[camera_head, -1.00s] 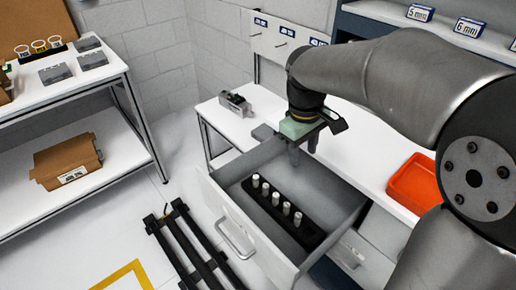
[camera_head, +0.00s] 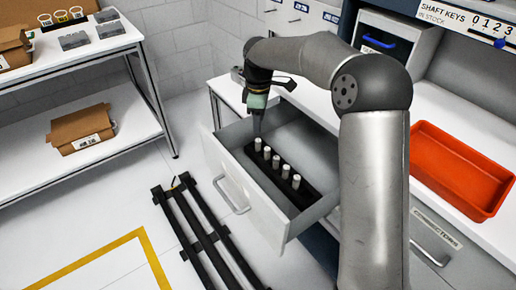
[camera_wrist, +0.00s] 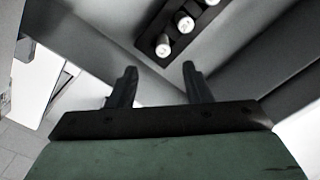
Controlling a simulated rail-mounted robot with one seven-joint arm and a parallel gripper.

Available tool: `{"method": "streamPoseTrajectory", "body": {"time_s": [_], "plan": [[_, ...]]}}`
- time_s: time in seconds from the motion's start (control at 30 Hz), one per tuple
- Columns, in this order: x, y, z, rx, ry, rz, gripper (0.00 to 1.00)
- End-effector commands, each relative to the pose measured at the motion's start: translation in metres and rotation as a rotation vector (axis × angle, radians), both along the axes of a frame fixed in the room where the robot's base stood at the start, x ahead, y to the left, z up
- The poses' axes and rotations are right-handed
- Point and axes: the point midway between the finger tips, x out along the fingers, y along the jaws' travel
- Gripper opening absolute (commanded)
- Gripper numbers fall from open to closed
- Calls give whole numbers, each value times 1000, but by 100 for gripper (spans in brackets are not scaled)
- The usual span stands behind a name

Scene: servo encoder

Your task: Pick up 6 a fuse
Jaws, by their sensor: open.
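Several small pale cylindrical fuses (camera_head: 276,162) stand upright in a row in a black holder (camera_head: 305,197) inside an open drawer (camera_head: 318,150). My gripper (camera_head: 257,133) is over the drawer, near the far-left end of the row. In the wrist view my gripper (camera_wrist: 158,80) is open, with nothing between its two dark fingers. Fuses (camera_wrist: 185,24) in the holder (camera_wrist: 153,36) show beyond the fingertips, apart from them. The rest of the row is out of the wrist view.
The drawer's front wall (camera_head: 232,175) and side walls surround the holder. A red tray (camera_head: 462,165) is on the white bench at right. Black rails (camera_head: 200,240) lie on the floor in front. A shelf with a cardboard box (camera_head: 80,128) stands at left.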

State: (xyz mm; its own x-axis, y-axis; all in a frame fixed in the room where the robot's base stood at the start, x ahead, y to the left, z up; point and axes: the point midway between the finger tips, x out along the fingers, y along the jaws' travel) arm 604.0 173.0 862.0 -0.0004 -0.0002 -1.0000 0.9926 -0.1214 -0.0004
Motion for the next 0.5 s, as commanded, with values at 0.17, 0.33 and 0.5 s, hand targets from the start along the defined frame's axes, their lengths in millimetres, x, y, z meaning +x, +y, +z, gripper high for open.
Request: {"method": "streamPoseTrajectory", "body": {"time_s": [0.17,0.33,0.5], "plan": [[0,0,-23,0,1,0,45],[-1,0,-34,0,2,-1,45],[-4,1,-60,-1,2,-1,45]]}}
